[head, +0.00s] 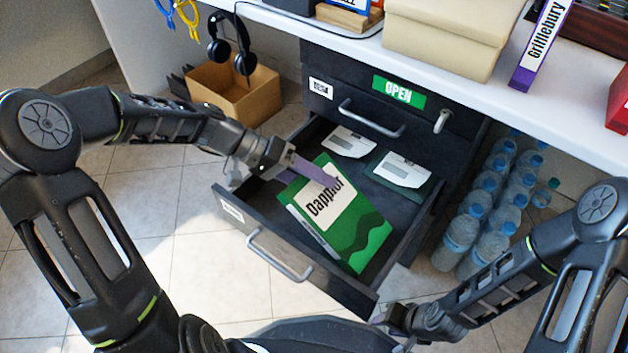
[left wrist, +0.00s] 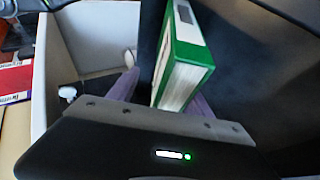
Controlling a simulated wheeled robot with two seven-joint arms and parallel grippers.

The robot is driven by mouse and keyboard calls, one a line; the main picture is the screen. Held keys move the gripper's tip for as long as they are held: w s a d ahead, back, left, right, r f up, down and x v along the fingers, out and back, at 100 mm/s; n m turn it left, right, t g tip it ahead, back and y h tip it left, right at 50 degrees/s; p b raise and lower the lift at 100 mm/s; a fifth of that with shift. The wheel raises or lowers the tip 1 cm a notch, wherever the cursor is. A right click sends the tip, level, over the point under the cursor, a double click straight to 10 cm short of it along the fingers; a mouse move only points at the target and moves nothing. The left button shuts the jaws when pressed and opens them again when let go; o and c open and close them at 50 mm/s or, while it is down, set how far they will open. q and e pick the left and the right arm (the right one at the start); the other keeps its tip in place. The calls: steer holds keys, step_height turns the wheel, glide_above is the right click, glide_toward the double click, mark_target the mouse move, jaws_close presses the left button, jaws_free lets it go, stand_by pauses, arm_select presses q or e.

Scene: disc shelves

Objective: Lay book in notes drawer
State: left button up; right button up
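The green book (head: 350,235), titled "Dapplor", is in the open lower drawer (head: 330,272), cover up and seemingly tilted. Its green edge and pages show in the left wrist view (left wrist: 188,62). My left gripper (head: 300,172) is at the book's upper left end, one purple finger across the cover. In the wrist view, its fingers (left wrist: 165,95) are spread on either side of the book, with a gap beside the left finger. Two white-labelled items (head: 402,170) lie at the drawer's back. The drawer's label is too small to read. My right gripper (head: 385,320) is low beyond the drawer, its fingers mostly hidden.
The upper drawer (head: 335,105) is shut, with a green "OPEN" sign. Water bottles (head: 462,230) stand right of the drawers. A cardboard box (head: 235,92) is on the floor at left. The white desk (head: 480,100) overhangs, with a purple "Grillebury" book (head: 540,45) on it.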

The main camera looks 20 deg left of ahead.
arm_select(q)
steer(key=p+v, duration=0.3)
steer(key=v, duration=0.5)
steer(key=shift+d, duration=0.1)
steer(key=shift+s, duration=0.1)
stand_by(1.3)
